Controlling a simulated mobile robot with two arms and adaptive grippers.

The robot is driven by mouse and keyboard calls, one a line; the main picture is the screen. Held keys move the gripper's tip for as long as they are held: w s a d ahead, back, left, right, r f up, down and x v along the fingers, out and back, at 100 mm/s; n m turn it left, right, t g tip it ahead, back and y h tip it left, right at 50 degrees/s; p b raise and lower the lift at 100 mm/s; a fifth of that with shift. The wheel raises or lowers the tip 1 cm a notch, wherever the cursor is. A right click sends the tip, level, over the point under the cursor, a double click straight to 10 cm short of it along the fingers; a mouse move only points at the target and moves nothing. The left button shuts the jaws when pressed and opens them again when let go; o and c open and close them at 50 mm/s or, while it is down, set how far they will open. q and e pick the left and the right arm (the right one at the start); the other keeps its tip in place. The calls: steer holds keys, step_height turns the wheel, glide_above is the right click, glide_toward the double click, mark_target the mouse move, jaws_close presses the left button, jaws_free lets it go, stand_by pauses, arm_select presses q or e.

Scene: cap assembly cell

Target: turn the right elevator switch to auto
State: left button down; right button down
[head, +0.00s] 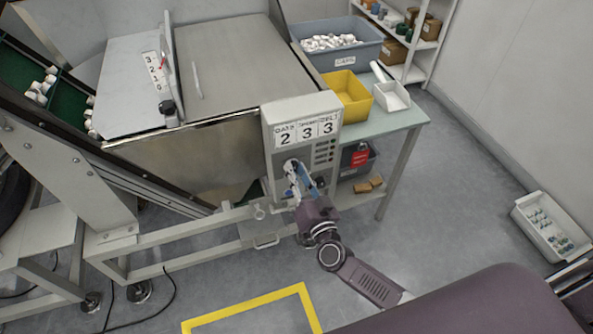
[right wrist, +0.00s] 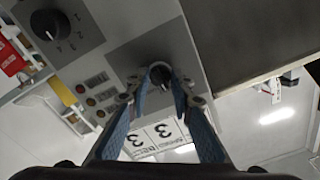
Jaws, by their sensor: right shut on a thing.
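A grey control box (head: 270,120) stands at the front right of the hopper, with three number cards reading 2, 3, 3 above. My right gripper (head: 296,176) is at the lower part of its face. In the right wrist view its blue fingers are closed around a black knob (right wrist: 160,72) on a dark grey plate. I cannot read that knob's setting or label. A second black knob (right wrist: 48,24) with marks around it is on another plate, apart from the fingers. My left gripper is not in view.
A side table (head: 412,118) right of the box carries a blue-grey bin of caps (head: 365,55), a yellow bin (head: 347,88) and a white scoop (head: 392,97). A white crate (head: 530,222) sits on the floor at right. Small indicator lights (right wrist: 92,102) are near the gripped knob.

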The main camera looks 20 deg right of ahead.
steer(key=shift+m, duration=0.6)
steer(key=c, duration=1.7)
jaws_free()
steer(key=s, duration=1.2)
steer(key=shift+d, duration=0.25)
steer(key=shift+f, duration=0.1)
